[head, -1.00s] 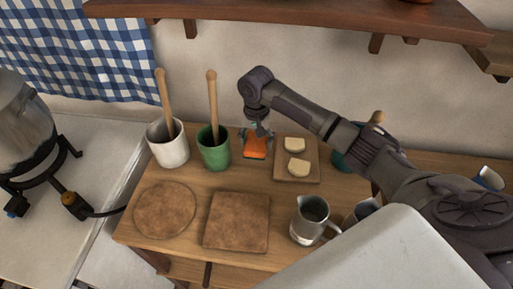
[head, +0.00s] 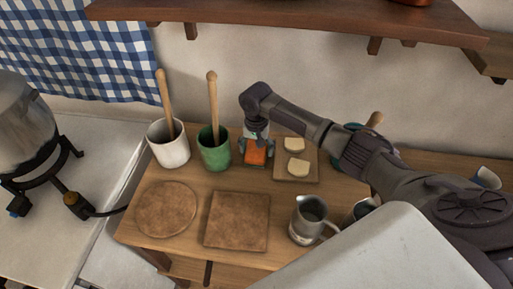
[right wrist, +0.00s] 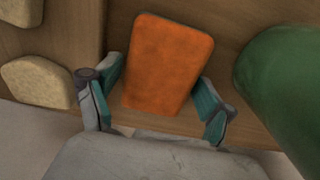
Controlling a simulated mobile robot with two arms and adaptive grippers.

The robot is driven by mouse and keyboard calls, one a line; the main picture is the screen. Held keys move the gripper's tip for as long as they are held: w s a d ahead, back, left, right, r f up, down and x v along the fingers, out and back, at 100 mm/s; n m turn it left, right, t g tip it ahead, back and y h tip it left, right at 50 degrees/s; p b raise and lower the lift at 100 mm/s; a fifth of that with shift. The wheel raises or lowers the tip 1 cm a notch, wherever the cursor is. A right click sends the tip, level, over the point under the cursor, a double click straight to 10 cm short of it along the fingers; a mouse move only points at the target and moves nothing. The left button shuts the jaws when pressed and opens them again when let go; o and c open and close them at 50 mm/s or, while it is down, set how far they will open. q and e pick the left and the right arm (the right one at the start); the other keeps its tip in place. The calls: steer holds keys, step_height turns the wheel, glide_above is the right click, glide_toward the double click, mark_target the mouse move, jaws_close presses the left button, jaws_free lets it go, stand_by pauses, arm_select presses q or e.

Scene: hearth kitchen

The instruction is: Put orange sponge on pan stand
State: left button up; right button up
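The orange sponge (head: 255,156) lies flat on the wooden table, between the green pot and a small board with pale slices. It also shows in the right wrist view (right wrist: 166,62). My right gripper (head: 256,149) is open, pointing down at the sponge. In the right wrist view its teal-padded fingers (right wrist: 161,76) stand on either side of the sponge, with small gaps visible. A round brown mat (head: 166,208) and a square brown mat (head: 237,220) lie nearer the front; I cannot tell which is the pan stand. My left gripper is not in view.
The green pot (head: 214,155) and white pot (head: 168,150) hold wooden-handled tools left of the sponge. The board with slices (head: 296,177) is close on the right. A metal jug (head: 310,220) stands at front right. Both mats are bare.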

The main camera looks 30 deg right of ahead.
mark_target(256, 148)
steer(key=shift+o, duration=0.4)
step_height(256, 148, up, 12)
steer(key=b, duration=0.1)
steer(key=shift+r, duration=0.2)
stand_by(0.5)
